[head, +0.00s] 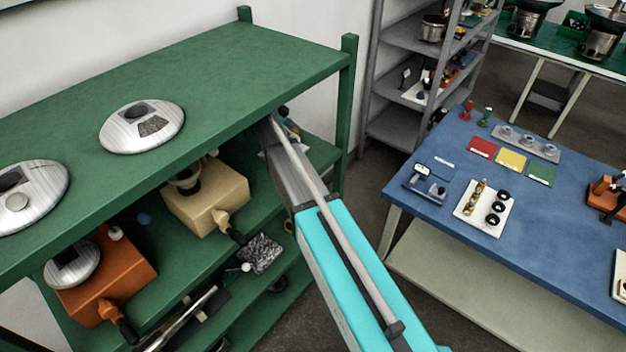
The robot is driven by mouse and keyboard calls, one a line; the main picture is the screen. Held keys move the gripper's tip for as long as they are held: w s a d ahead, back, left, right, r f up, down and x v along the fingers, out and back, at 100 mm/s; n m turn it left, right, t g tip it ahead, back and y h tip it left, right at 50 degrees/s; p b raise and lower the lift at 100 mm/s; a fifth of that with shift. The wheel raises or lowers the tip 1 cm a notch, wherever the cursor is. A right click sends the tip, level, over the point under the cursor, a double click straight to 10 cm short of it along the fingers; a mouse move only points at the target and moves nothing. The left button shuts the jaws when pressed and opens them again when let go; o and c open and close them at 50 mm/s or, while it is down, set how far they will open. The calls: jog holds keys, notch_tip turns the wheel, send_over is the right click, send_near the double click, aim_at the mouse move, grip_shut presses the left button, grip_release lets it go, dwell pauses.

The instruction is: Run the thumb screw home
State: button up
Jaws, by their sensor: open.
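I cannot pick out the thumb screw for certain. On the green shelf unit (230,70), a beige block (205,200) on the middle shelf has a dark-tipped handle sticking out at its front right. An orange block (105,275) to its left has a similar dark handle and a silver disc on top. My arm reaches from the lower right up to the left, and its far end passes under the green top shelf. My gripper is hidden there, so its jaws and anything by them do not show.
Two silver domed discs (142,127) sit on the green top, whose front edge overhangs my arm. A dark speckled block (261,253) lies right of the beige block. A blue table (560,240) at right holds a white plate (484,208) with black knobs. Grey shelves (395,75) stand behind.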

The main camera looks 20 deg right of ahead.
jog(key=n+t, duration=0.3)
jog(key=n, duration=0.1)
jog(key=shift+s, duration=0.15)
jog(key=n+t, duration=0.3)
jog(key=n, duration=0.1)
jog(key=shift+y, duration=0.4)
jog(key=n+t+y, duration=0.1)
jog(key=n+t, duration=0.1)
jog(key=n, duration=0.1)
jog(key=shift+n+y, duration=0.3)
jog(key=shift+n+t+y, duration=1.1)
jog(key=shift+n+y, duration=0.1)
jog(key=shift+n, duration=0.7)
jog(key=shift+w+n+t+y, duration=0.2)
jog(key=shift+n+t+y, duration=0.3)
jog(key=shift+n+y, duration=1.15)
jog(key=shift+n, duration=0.45)
jog(key=shift+n+y, duration=1.25)
jog(key=shift+n, duration=0.45)
